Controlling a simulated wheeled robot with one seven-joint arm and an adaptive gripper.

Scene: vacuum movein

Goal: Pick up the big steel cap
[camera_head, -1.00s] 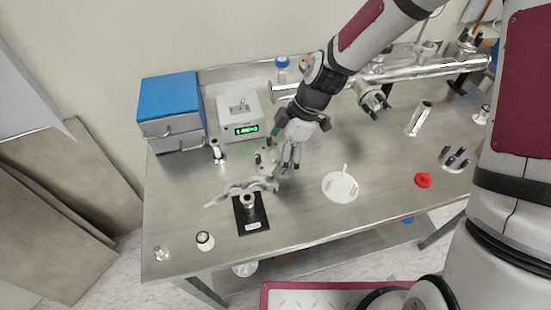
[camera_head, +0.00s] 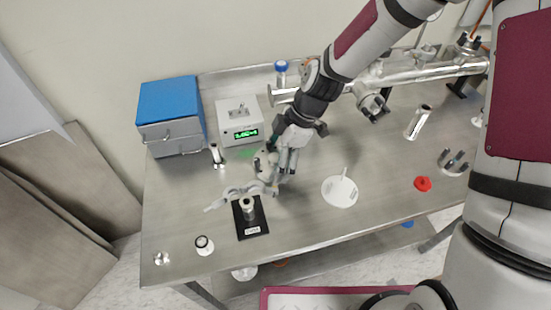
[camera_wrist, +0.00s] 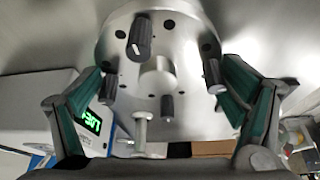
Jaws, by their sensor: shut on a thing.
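The big steel cap (camera_wrist: 180,105) is a round steel disc with a central stub, several dark knobs around it and small holes. It fills the upper middle of the wrist view, between my two green-padded fingers. In the head view it appears as a thin grey piece (camera_head: 232,193), nearly edge-on, at the lower left of my gripper (camera_head: 270,180). My gripper is shut on it with the fingers wide apart. The exact contact points are unclear. The cap overlaps the far end of a black plate (camera_head: 251,231) that bears a small steel fitting.
A white gauge box (camera_head: 238,121) with a green display and a blue-topped drawer box (camera_head: 170,98) stand behind. A steel tube assembly (camera_head: 430,70) lies at the back right. A white disc (camera_head: 340,191) and a red cap (camera_head: 423,183) lie right. Small fittings (camera_head: 204,245) stand front left.

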